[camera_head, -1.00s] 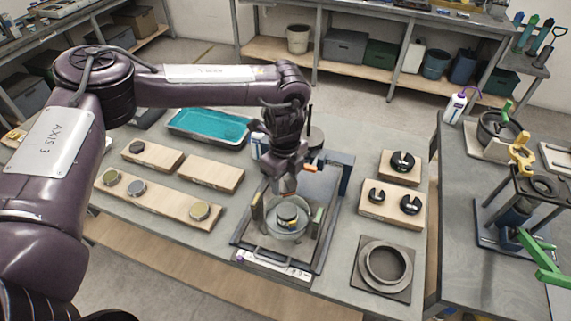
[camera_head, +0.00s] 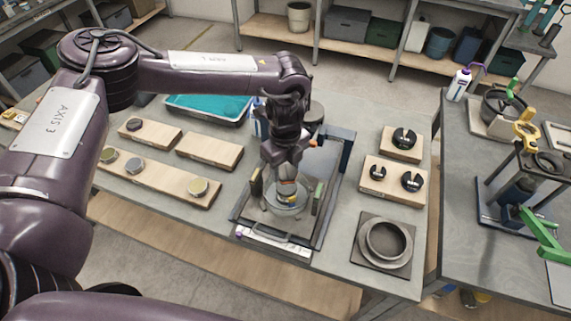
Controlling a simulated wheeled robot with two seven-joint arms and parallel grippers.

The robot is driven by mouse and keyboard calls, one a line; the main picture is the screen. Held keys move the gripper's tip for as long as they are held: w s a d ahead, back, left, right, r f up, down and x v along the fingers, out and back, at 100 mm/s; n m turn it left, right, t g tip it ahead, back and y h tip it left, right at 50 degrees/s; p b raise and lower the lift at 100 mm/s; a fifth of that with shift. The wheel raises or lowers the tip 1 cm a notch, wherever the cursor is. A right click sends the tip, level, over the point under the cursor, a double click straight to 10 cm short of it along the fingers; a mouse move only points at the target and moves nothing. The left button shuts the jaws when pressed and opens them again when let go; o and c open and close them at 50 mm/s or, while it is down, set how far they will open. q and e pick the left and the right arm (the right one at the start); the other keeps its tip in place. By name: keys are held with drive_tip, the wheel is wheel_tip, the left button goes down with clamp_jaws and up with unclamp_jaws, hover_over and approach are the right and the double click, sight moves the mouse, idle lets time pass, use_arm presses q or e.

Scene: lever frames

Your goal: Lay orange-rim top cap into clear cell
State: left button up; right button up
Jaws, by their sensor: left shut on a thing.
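My left gripper (camera_head: 287,177) points down over the clear cell (camera_head: 297,207), a see-through round bowl in the dark press frame on the table. It is shut on a small piece (camera_head: 287,187) that shows a hint of orange, probably the orange-rim top cap. The piece is low at the cell's mouth, close over what lies inside. Its contact with the contents cannot be told, since the fingers hide the cell's middle. My right gripper is not in view.
The dark frame (camera_head: 338,172) has upright posts close on both sides of the cell. Wooden blocks with discs (camera_head: 160,182) lie left, blocks with black parts (camera_head: 393,184) right. A teal tray (camera_head: 208,107) is behind. A ring on a plate (camera_head: 387,240) sits front right.

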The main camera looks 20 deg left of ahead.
use_arm(q)
wheel_tip(320, 180, down, 2)
drive_tip(key=shift+f+b, duration=0.1)
drive_tip(key=shift+b, duration=0.4)
drive_tip(key=shift+f+b, duration=0.55)
drive_tip(key=shift+f, duration=0.5)
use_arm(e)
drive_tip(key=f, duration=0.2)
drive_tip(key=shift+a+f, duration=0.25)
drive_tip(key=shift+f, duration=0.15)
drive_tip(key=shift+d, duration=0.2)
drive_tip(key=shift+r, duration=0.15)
use_arm(q)
drive_tip(key=shift+f, duration=0.2)
drive_tip(key=o, duration=1.2)
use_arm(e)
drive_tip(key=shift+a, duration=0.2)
